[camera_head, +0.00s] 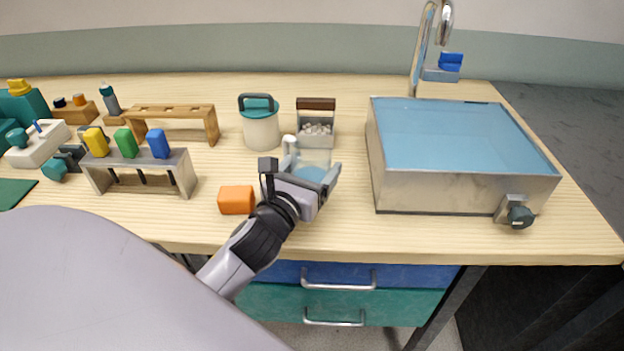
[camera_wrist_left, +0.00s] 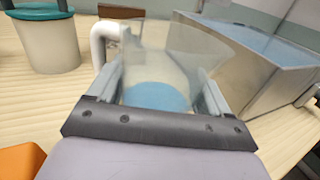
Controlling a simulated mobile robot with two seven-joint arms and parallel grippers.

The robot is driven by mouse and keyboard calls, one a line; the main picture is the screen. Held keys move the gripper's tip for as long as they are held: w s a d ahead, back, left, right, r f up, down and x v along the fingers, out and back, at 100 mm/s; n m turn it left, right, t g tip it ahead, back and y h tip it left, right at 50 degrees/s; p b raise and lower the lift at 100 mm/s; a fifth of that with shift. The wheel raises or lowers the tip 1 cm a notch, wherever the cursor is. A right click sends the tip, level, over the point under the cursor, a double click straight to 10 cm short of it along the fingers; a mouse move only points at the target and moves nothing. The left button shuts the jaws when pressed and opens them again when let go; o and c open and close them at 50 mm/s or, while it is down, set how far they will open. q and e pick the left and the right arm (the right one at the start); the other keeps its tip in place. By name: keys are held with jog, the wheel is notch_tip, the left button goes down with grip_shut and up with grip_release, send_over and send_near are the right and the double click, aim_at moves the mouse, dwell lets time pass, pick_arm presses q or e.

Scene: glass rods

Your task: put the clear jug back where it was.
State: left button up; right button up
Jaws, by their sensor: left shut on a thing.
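The clear jug (camera_head: 318,158) is see-through with a white handle and a light blue layer at its bottom. My left gripper (camera_head: 313,181) is shut on the jug, with a finger on either side of it. In the left wrist view the jug (camera_wrist_left: 165,55) stands between the fingers of my left gripper (camera_wrist_left: 160,98), and its handle is on the left. The jug looks upright; I cannot tell whether its base touches the table. My right gripper is not in view.
A teal-lidded pot (camera_head: 261,128) and a small box of pale pieces (camera_head: 316,138) stand just behind. An orange block (camera_head: 236,200) lies left of my gripper. A metal basin of blue water (camera_head: 440,187) stands to the right.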

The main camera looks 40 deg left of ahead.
pick_arm(q)
jog(key=shift+f, duration=0.9)
jog(key=shift+f, duration=0.15)
jog(key=o, duration=1.2)
